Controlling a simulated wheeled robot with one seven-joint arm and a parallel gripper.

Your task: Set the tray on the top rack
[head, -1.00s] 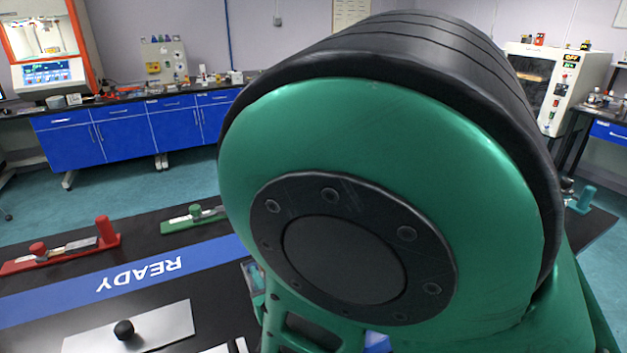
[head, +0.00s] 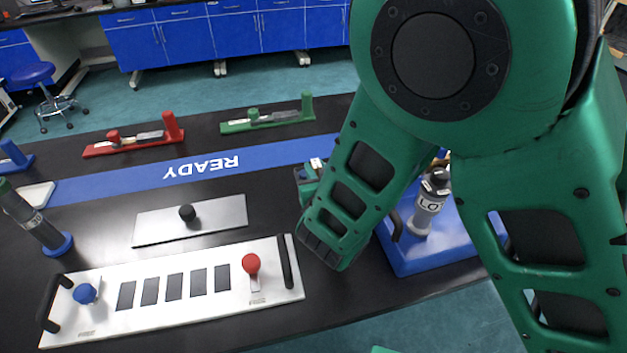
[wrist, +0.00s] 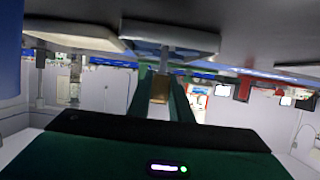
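A white tray (head: 180,290) with a black handle at each end lies on the near part of the black table in the head view. It has several dark slots, a blue knob (head: 85,293) and a red knob (head: 250,263). My green arm covers the right of that view and hides most of my gripper. In the wrist view, my gripper's fingers (wrist: 167,85) point away from the camera, with a small brownish patch between them. I cannot tell whether they hold anything. I cannot pick out the top rack.
A metal plate with a black knob (head: 222,226) lies behind the tray. Red (head: 133,142) and green (head: 268,121) fixtures stand beyond the READY strip (head: 130,177). A dark cylinder (head: 38,225) stands left.

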